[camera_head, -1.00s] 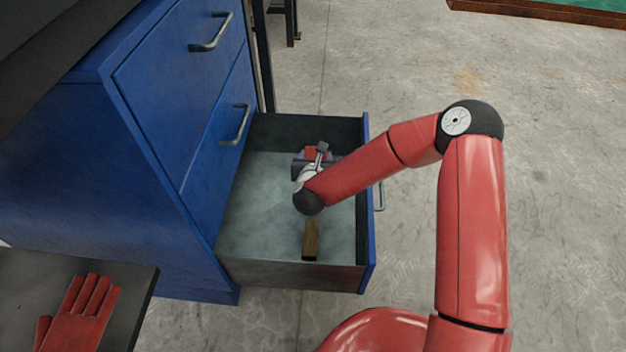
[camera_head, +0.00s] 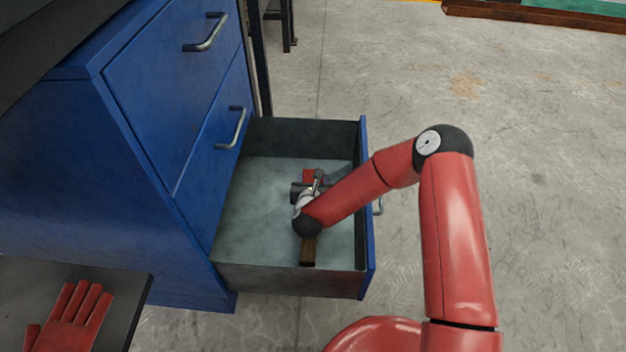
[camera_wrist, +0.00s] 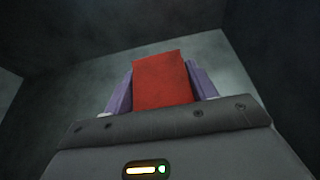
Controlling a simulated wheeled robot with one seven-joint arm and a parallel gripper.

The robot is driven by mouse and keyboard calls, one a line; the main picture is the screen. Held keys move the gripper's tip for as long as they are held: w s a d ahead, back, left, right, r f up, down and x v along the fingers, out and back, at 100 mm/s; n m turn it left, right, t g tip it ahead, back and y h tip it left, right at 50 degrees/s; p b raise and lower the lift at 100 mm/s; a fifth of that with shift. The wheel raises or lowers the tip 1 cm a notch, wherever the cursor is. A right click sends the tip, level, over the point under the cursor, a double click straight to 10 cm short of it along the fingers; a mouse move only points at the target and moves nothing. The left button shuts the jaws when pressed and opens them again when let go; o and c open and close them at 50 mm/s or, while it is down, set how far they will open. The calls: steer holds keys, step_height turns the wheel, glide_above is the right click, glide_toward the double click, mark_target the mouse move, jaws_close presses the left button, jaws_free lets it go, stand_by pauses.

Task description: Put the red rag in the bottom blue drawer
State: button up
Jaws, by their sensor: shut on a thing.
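The bottom blue drawer (camera_head: 367,245) is pulled open, with a grey inside. My gripper (camera_wrist: 161,85) is inside the drawer, over its floor, and is shut on the red rag (camera_wrist: 162,80). In the wrist view the rag stands between the two purple fingers, with the grey drawer floor and walls around it. In the head view a small red patch of the rag (camera_head: 309,176) shows beside my gripper, and my arm hides the rest. I cannot tell whether the rag touches the drawer floor.
A brown wooden block (camera_head: 308,252) lies in the drawer near its front-side wall. Two upper blue drawers (camera_head: 165,75) are shut. A red glove (camera_head: 72,318) lies on a dark surface at the lower left. Open concrete floor (camera_head: 545,200) is at the right.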

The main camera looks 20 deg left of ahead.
steer(key=shift+f, duration=0.5)
steer(key=o, duration=1)
steer(key=shift+r, duration=0.3)
steer(key=p+v, duration=0.1)
steer(key=v, duration=0.6)
steer(key=shift+s+d+r, duration=0.15)
steer(key=shift+s+r, duration=0.1)
steer(key=shift+r, duration=0.1)
